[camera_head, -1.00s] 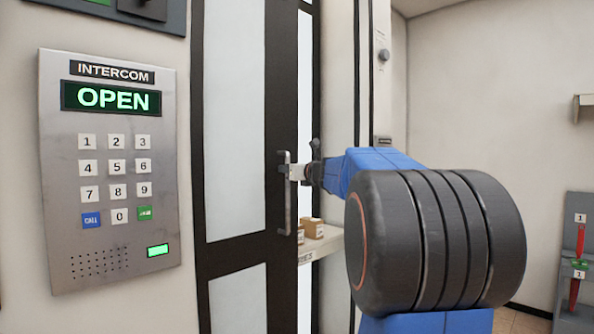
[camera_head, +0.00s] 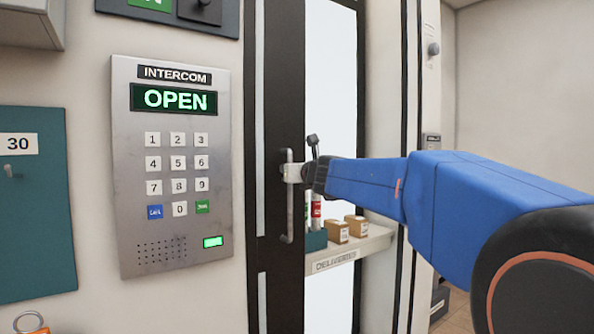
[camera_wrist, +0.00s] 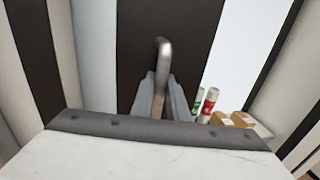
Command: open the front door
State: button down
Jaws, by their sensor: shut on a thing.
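The front door (camera_head: 272,90) has a dark frame and a narrow strip of pale glass, and stands ajar, seen at a steep angle. A wide bright gap shows to its right. Its grey vertical bar handle (camera_head: 287,215) is on the dark stile. My gripper (camera_head: 292,172) is shut on the upper part of the handle, with my blue arm reaching in from the right. In the wrist view the handle (camera_wrist: 164,55) rises between the two grey fingers (camera_wrist: 160,97). The intercom (camera_head: 172,165) left of the door reads OPEN in green.
A light post with black edges (camera_head: 381,120) stands right of the gap. A teal panel numbered 30 (camera_head: 30,220) hangs at far left.

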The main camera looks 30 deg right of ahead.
jog(key=shift+a, duration=0.15)
jog(key=c, duration=1.7)
grip_release()
jog(key=shift+c, duration=0.2)
jog(key=s+a, duration=0.2)
jog(key=s, duration=1.5)
jog(key=shift+s, duration=0.15)
